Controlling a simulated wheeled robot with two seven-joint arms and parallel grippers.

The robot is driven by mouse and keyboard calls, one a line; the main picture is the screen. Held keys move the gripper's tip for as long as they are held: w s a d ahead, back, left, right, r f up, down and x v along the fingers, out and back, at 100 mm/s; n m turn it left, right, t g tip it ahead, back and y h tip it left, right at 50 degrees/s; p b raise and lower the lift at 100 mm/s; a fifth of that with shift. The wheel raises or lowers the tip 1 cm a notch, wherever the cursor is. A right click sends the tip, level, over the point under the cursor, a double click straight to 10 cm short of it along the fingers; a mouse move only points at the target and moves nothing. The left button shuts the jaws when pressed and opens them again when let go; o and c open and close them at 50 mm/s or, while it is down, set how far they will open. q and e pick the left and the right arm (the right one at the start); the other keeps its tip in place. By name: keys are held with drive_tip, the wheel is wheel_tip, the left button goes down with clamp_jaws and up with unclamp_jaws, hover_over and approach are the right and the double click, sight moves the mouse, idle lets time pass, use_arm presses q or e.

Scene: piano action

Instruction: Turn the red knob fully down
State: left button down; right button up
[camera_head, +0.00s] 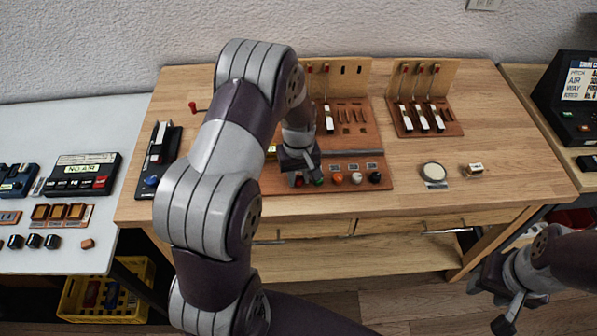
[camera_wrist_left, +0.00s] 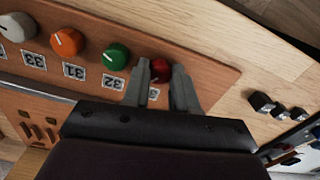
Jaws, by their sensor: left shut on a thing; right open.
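The red knob (camera_wrist_left: 160,70) sits at the end of a row of knobs on a brown wooden panel, in the left wrist view. My left gripper (camera_wrist_left: 163,75) has its two fingers on either side of the red knob, shut on it. In the head view my left gripper (camera_head: 302,178) is at the panel's front left, and its fingers hide most of the red knob. The knob's pointer mark is not clear to see. My right gripper (camera_head: 510,300) is open and empty at the lower right, away from the bench.
Beside the red knob are a green knob (camera_wrist_left: 116,56), an orange knob (camera_wrist_left: 68,42) and a white knob (camera_wrist_left: 18,27). A black knob (camera_head: 375,177) ends the row. A round white-topped disc (camera_head: 433,171) lies to the right on the wooden bench (camera_head: 500,130).

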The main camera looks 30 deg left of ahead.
sight(298, 178)
use_arm(q)
drive_tip(key=n+p, duration=0.1)
drive_tip(key=n, duration=0.2)
drive_tip(key=shift+r+n, duration=0.1)
drive_tip(key=shift+n, duration=0.2)
drive_tip(key=shift+w+n+p, duration=0.1)
drive_tip(key=shift+n+p, duration=0.2)
drive_tip(key=shift+n, duration=1.3)
drive_tip(key=c, duration=1.1)
unclamp_jaws()
drive_tip(key=shift+o, duration=1.1)
drive_tip(key=shift+a, duration=0.15)
wheel_tip(298, 178, up, 12)
drive_tip(key=b, duration=0.1)
drive_tip(key=shift+r, duration=0.25)
